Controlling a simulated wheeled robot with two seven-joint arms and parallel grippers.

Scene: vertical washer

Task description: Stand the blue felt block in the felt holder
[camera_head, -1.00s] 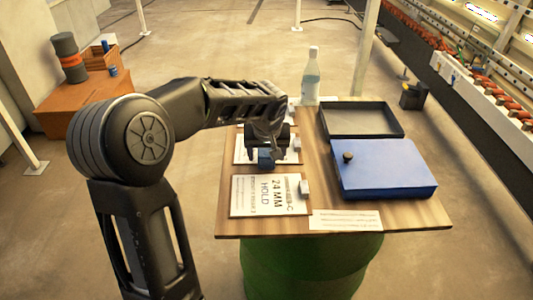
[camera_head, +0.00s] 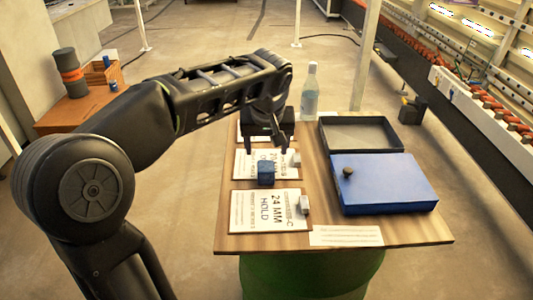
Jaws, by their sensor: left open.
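A small blue block (camera_head: 265,173) stands on the middle white printed card (camera_head: 245,165), near that card's front edge. Its lower front face is darker than its top. I cannot make out a separate felt holder; whether the block sits in one or on the bare card is too small to tell. My left gripper (camera_head: 268,149) points down just above and behind the block, fingers apart and empty. It looks clear of the block. My right gripper is not in view.
A front card (camera_head: 265,211) reads "24 MM HOLD". Small white blocks (camera_head: 304,205) sit at the cards' right edges. A blue case (camera_head: 385,183) with a black knob and a dark open tray (camera_head: 361,133) fill the table's right side. A clear bottle (camera_head: 310,92) stands behind.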

